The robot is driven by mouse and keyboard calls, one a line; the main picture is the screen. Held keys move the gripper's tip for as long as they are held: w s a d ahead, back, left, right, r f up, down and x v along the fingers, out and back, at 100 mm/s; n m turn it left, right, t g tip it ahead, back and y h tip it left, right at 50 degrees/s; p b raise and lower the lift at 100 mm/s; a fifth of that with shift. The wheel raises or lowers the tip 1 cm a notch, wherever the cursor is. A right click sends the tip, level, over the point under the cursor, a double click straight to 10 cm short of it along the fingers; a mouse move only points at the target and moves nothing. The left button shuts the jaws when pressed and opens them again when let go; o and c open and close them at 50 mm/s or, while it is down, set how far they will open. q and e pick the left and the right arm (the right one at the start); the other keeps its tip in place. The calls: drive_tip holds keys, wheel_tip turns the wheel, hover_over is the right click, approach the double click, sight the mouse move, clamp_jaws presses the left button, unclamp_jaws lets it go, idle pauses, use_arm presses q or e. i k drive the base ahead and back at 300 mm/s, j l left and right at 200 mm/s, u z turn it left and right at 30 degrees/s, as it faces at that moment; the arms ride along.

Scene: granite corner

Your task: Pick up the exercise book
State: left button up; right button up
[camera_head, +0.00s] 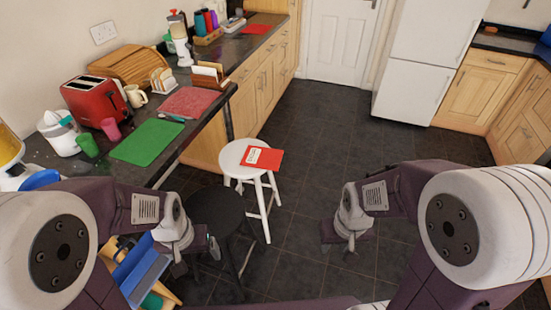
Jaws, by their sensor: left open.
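A red exercise book (269,158) with a white label lies flat on the seat of a white stool (233,160), in the middle of the head view. Its right part reaches past the edge of the seat. My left gripper (197,257) is open and empty, in front of and to the left of the book, over the dark stool. My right gripper (346,238) hangs over the floor, to the right of and nearer than the book. Its fingertips are small and dark, so I cannot tell their opening. Neither gripper touches the book.
A black stool (214,208) stands close in front of the white one. On the left, a dark counter (150,168) holds a red toaster (95,101), a green mat (148,142) and a red mat (190,102). Dark tiled floor (325,140) is free right of the white stool.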

sight(259, 157)
drive_tip(key=i+l+u, duration=0.25)
drive_tip(key=l+u, duration=0.2)
drive_tip(key=i+l+u, duration=0.2)
drive_tip(key=l+u, duration=0.7)
drive_tip(key=l, duration=0.25)
drive_tip(key=l+u, duration=0.45)
drive_tip(key=l, duration=0.2)
drive_tip(key=l+u, duration=0.45)
drive_tip(key=l, duration=0.2)
drive_tip(key=k+l+u, duration=0.25)
drive_tip(key=l+u, duration=0.2)
drive_tip(key=l, duration=0.1)
